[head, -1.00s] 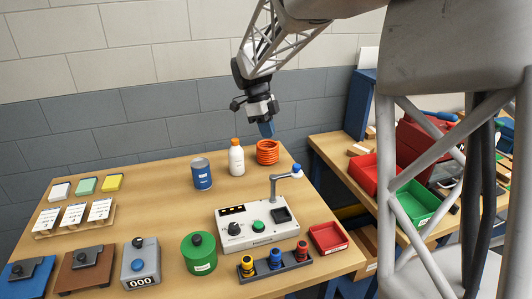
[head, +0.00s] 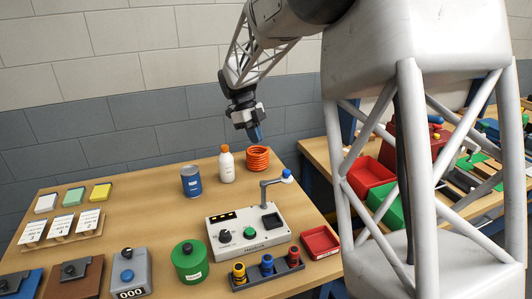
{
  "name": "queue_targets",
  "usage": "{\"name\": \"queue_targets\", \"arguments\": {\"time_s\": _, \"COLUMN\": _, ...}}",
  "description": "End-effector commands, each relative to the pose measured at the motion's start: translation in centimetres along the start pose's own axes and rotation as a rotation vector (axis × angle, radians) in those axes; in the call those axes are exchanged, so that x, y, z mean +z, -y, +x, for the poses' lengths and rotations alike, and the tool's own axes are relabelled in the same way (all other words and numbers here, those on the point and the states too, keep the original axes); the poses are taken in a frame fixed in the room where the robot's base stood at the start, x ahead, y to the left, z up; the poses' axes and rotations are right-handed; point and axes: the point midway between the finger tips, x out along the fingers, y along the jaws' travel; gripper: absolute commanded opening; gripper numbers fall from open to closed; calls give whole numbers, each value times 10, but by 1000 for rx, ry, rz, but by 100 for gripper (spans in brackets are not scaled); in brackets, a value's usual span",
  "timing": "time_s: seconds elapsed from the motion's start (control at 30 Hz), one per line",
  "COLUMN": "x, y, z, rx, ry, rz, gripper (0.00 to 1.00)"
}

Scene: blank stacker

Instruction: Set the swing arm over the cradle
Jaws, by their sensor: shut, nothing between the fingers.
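The white console (head: 217,243) stands on the table, with a dark square cradle (head: 272,221) at its right end. The grey swing arm (head: 272,183) rises from the console behind the cradle. It reaches to the right and ends in a blue knob (head: 287,175), off to the back right of the cradle rather than over it. My gripper (head: 256,136) is shut and empty, pointing down. It appears just above the orange coil (head: 257,160) in the picture, up and left of the swing arm and apart from it.
A white bottle (head: 226,166) and a blue can (head: 191,182) stand behind the console. A red tray (head: 320,241) lies to its right, a rack of coloured plugs (head: 267,265) in front, a green canister (head: 189,262) to the left.

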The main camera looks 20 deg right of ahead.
Motion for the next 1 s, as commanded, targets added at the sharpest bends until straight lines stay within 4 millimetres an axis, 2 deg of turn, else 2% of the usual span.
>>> {"name": "queue_targets", "arguments": {"time_s": 0.27, "x": 0, "y": 0, "z": 22, "rx": 1, "ry": -1, "rz": 0, "gripper": 0}}
{"name": "queue_targets", "arguments": {"time_s": 0.8, "x": -1, "y": 0, "z": 101, "rx": 1, "ry": -2, "rz": -1, "gripper": 0}}
{"name": "queue_targets", "arguments": {"time_s": 1.0, "x": -25, "y": 0, "z": 108, "rx": 1, "ry": -1, "rz": 1, "gripper": 0}}
